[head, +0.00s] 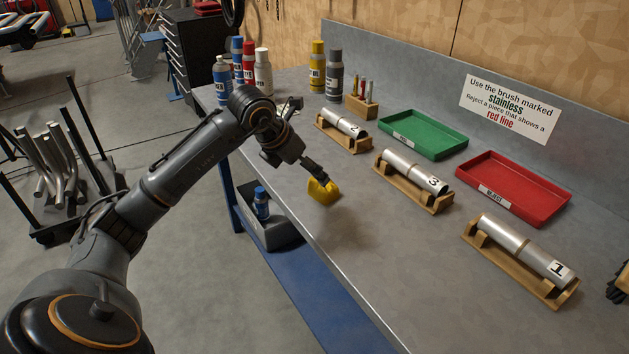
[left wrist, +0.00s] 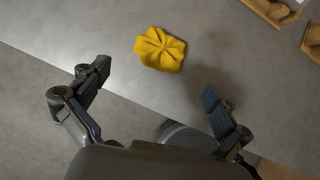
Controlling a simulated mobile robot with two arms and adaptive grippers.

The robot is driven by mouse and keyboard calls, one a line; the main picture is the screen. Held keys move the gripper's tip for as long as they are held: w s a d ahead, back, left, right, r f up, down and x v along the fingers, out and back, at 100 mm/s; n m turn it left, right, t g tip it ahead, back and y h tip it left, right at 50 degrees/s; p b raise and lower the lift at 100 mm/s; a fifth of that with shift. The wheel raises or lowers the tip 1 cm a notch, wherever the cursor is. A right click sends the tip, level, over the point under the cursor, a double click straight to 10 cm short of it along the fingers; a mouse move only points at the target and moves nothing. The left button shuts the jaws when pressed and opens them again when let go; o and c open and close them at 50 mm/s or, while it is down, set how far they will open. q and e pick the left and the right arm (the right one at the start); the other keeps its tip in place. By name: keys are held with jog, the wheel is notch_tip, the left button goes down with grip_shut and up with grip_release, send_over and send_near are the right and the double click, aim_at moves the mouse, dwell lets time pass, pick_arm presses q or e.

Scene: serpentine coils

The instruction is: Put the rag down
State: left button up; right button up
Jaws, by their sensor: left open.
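The yellow rag (head: 323,191) is bunched up over the grey bench top, a little in from its front edge. It also shows in the left wrist view (left wrist: 160,49), beyond the fingertips and between their lines. My left gripper (head: 312,166) is just above the rag in the head view. In the left wrist view its two fingers (left wrist: 156,82) are spread wide with nothing between them. A soft shadow lies beside the rag; I cannot tell if the rag rests fully on the bench. My right gripper is not in view.
Metal tubes in wooden cradles (head: 413,181) stand right of the rag. Behind them are a green tray (head: 427,134) and a red tray (head: 513,188). Bottles and spray cans (head: 263,72) stand at the far left end. The bench front (head: 390,275) is clear. A grey bin (head: 272,229) sits below.

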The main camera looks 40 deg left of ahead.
pick_arm(q)
jog(key=shift+v, duration=2.2)
